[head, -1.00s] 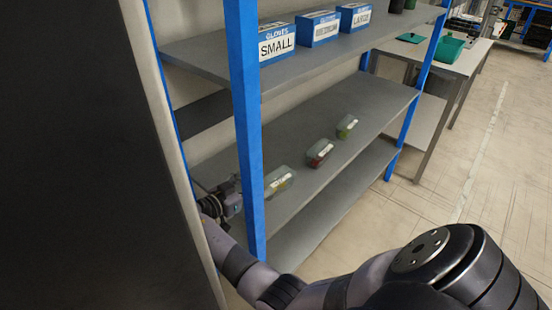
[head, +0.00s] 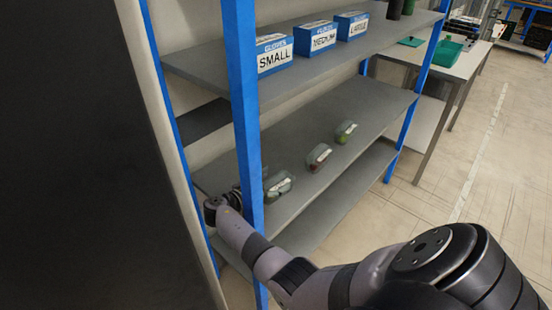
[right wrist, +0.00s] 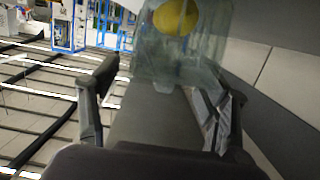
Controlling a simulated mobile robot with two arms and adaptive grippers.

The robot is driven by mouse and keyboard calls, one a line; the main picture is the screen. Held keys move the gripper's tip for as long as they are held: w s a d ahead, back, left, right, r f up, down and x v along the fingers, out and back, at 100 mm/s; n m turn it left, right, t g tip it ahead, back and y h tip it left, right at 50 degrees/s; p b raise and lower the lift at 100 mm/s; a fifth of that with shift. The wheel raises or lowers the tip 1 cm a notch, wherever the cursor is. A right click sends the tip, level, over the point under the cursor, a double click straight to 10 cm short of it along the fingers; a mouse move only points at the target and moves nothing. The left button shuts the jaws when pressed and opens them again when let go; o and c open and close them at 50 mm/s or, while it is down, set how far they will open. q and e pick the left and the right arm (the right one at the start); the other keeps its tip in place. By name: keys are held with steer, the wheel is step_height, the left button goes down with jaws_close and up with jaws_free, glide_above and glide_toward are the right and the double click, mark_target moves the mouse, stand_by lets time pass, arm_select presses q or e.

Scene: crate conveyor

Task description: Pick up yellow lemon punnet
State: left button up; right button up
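In the right wrist view, a clear punnet (right wrist: 150,60) with a yellow lemon in it lies just ahead of my right gripper (right wrist: 163,105). The two fingers stand wide apart, one at the left and one at the right, with no grip on the punnet. In the head view the nearest clear punnet (head: 287,184) sits on the middle shelf, close to the right gripper (head: 240,196), which is partly hidden behind the blue post. The lemon's colour does not show clearly there. My left gripper is not in view.
Two more punnets, a reddish one (head: 318,157) and a green one (head: 345,132), stand farther along the shelf (head: 365,110). Glove boxes (head: 323,38) sit on the upper shelf.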

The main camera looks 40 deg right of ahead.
steer(key=c, duration=1.4)
steer(key=shift+c, duration=0.5)
steer(key=shift+r, duration=0.15)
